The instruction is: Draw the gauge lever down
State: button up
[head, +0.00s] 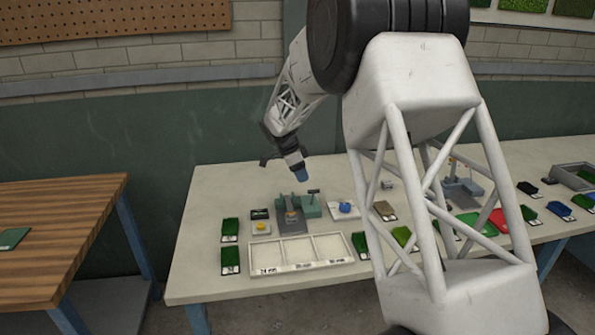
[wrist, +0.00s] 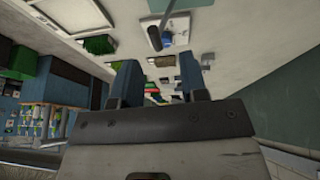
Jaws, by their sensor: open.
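The gauge (head: 290,215) is a small grey-green device standing on the pale table, behind the divided tray. Its lever (head: 313,194) rises at the gauge's right side, with a dark cross-handle at the top. In the wrist view a dark rounded bar, apparently the lever handle (wrist: 154,38), shows beyond my fingers, beside a white plate. My gripper (head: 302,175) is above the gauge, a little up and left of the lever handle, and looks apart from it. In the wrist view the two blue fingers of my gripper (wrist: 160,82) are spread, with nothing held between them.
A white three-compartment tray (head: 282,266) lies in front of the gauge. A white plate with a blue piece (head: 344,209) is right of the lever; a small yellow-topped block (head: 260,228) is left. Turf samples (head: 230,260) lie around. A wooden bench (head: 60,230) stands left.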

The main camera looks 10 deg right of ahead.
jog(key=shift+s+r, duration=0.1)
jog(key=s+d+r+n+t+y, duration=0.1)
jog(key=s+r+n, duration=0.45)
jog(key=s, duration=0.75)
jog(key=s+r+n+y, duration=0.1)
jog(key=s+r+n, duration=0.2)
jog(key=s+r, duration=0.8)
jog(key=s+f+n+y, duration=0.1)
jog(key=s+f+n, duration=0.1)
jog(key=s, duration=0.8)
jog(key=s+f+n+t, duration=0.1)
jog(key=s+n, duration=0.3)
jog(key=s, duration=0.6)
jog(key=s+f+n+t+y, duration=0.1)
jog(key=s+f+n, duration=0.2)
jog(key=s, duration=0.8)
jog(key=shift+a+y, duration=0.25)
jog(key=shift+y, duration=0.05)
jog(key=shift+w, duration=0.1)
dwell(0.3)
